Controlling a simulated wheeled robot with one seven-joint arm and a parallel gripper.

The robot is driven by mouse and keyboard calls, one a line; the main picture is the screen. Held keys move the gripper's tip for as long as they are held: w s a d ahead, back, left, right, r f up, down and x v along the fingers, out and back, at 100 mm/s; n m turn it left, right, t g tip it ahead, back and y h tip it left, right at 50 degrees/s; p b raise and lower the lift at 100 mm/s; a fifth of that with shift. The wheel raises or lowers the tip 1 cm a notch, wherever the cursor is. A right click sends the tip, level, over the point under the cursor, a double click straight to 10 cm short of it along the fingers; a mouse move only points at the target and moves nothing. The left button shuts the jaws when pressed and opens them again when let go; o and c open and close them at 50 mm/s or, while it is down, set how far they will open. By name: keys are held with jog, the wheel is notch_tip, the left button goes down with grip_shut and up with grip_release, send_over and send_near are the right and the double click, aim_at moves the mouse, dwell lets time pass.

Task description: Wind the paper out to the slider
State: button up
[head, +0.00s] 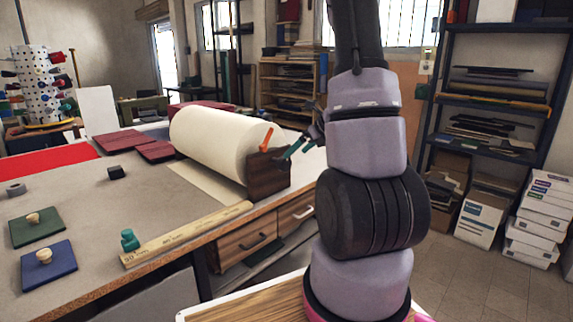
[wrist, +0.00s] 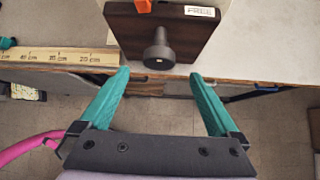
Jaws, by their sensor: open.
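A large roll of cream paper (head: 212,138) lies across the table, with a flat strip of paper (head: 205,181) in front of it. Its dark wooden end block (head: 268,176) carries an orange lever (head: 266,139). In the wrist view the block (wrist: 186,32) has a dark round knob (wrist: 158,54) sticking out. A wooden ruler (head: 188,235) runs along the table edge, with a teal slider (head: 129,240) near its left end. My gripper (wrist: 159,76) is open and empty, its teal fingers either side of the knob's line and just short of it. It also shows in the head view (head: 298,147), beside the block.
Green (head: 37,228) and blue (head: 48,265) boards with knobs lie at the table's left, near a small black block (head: 117,172). Dark red covers (head: 121,141) lie behind. Drawers (head: 246,243) are below the table edge. Shelves and boxes stand at right.

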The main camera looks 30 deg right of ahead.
aim_at(287, 161)
jog(key=x, duration=0.8)
jog(key=shift+w+a+f, duration=0.1)
jog(key=shift+w+f, duration=0.1)
jog(key=shift+w, duration=0.05)
grip_shut()
